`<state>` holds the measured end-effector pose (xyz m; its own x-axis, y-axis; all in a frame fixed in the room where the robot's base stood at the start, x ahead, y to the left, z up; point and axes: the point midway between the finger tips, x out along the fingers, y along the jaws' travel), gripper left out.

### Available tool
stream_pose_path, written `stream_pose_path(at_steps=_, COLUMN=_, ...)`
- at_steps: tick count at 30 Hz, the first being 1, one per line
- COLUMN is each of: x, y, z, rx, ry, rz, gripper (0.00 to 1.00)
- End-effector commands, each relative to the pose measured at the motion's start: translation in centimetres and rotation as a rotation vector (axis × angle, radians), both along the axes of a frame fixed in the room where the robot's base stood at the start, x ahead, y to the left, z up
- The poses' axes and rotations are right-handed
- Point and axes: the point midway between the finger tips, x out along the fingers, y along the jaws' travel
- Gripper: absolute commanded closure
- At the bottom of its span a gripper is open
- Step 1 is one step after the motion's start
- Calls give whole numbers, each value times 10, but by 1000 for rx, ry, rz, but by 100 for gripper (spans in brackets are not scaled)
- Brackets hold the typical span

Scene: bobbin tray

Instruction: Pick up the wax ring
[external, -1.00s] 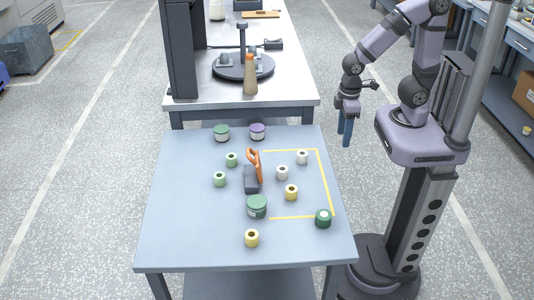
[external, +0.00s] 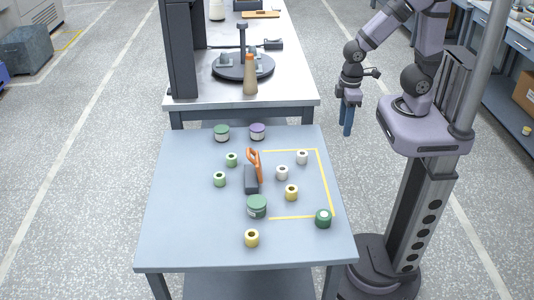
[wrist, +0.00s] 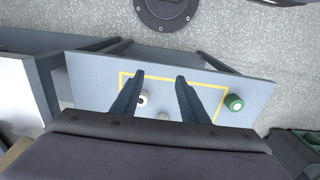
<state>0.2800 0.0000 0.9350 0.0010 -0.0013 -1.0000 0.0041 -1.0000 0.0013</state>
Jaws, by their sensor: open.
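No single piece is plainly recognisable as the wax ring. Small ring-shaped pieces with dark centres stand on the blue-grey table: two white ones (external: 302,157) (external: 282,172), two yellow ones (external: 291,192) (external: 251,238) and two light green ones (external: 231,159) (external: 219,179). A dark green round piece (external: 323,218) sits at the front right corner of the yellow outline; it also shows in the wrist view (wrist: 234,102). My gripper (external: 347,128) is beyond the table's right edge, fingers down. In the wrist view my gripper (wrist: 160,76) is open and empty, with a white piece (wrist: 143,98) showing between the fingers.
Green-lidded jars (external: 257,206) (external: 222,132) and a purple-lidded jar (external: 257,131) stand on the table (external: 190,225). A dark block with an upright orange part (external: 253,166) stands mid-table. Yellow tape (external: 327,180) marks the right side. A bench with a bottle (external: 250,77) is behind.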

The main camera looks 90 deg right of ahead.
Motion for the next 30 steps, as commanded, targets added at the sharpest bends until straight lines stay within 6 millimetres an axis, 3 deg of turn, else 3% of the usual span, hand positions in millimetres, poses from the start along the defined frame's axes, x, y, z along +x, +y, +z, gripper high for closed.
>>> stream_pose_path(at_steps=4, x=14, y=-5, z=-6, rx=-12, ry=-31, rz=0, gripper=60)
stream_pose_path(at_steps=7, x=39, y=-15, z=-16, rx=-32, ry=-87, rz=4, gripper=60)
stream_pose_path(at_steps=11, x=90, y=-34, z=-35, rx=-65, ry=-210, rz=21, gripper=60)
stream_pose_path(at_steps=15, x=158, y=-56, z=-61, rx=-90, ry=-384, rz=61, gripper=60)
stream_pose_path(at_steps=21, x=242, y=-74, z=-96, rx=-70, ry=-647, rz=135, gripper=60)
stream_pose_path(at_steps=25, x=281, y=-75, z=-116, rx=-21, ry=-815, rz=179, gripper=60)
stream_pose_path(at_steps=30, x=309, y=-70, z=-134, rx=65, ry=-999, rz=218, gripper=60)
